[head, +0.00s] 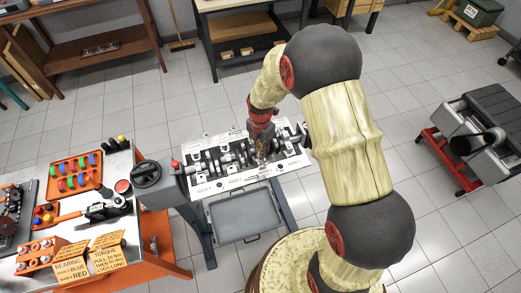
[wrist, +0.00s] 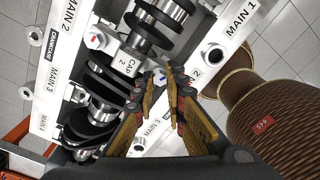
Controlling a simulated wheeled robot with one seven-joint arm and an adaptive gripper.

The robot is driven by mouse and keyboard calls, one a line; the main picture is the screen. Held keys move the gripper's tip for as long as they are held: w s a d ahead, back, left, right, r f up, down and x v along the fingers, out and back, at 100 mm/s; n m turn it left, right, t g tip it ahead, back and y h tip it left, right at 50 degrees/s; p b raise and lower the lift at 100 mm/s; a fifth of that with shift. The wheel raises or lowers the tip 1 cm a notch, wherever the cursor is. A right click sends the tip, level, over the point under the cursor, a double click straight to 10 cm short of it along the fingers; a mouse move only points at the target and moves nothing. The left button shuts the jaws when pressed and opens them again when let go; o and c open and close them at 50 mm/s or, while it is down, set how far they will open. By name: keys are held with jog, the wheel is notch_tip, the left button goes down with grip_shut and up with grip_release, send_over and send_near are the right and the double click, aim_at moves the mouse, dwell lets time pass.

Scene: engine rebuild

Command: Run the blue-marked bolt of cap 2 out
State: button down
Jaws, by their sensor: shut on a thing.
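Cap 2 (wrist: 124,66), a pale bearing cap lettered CAP 2, sits across the dark crankshaft (wrist: 108,82) in the wrist view. A bolt head with a red mark (wrist: 97,41) shows at its left end. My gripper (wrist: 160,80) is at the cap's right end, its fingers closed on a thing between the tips. In the head view my gripper (head: 260,158) is low over the engine block (head: 208,187).
The block is on a stand with a grey tray (head: 239,215) below. A grey-and-red machine (head: 465,135) stands at right. Floor between is clear.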

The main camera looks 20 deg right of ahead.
jog(key=shift+s+f+n, duration=0.1)
jog(key=shift+n, duration=1.2)
jog(key=c, duration=1.8)
grip_release()
jog(key=r, duration=1.2)
jog(key=shift+w, duration=0.3)
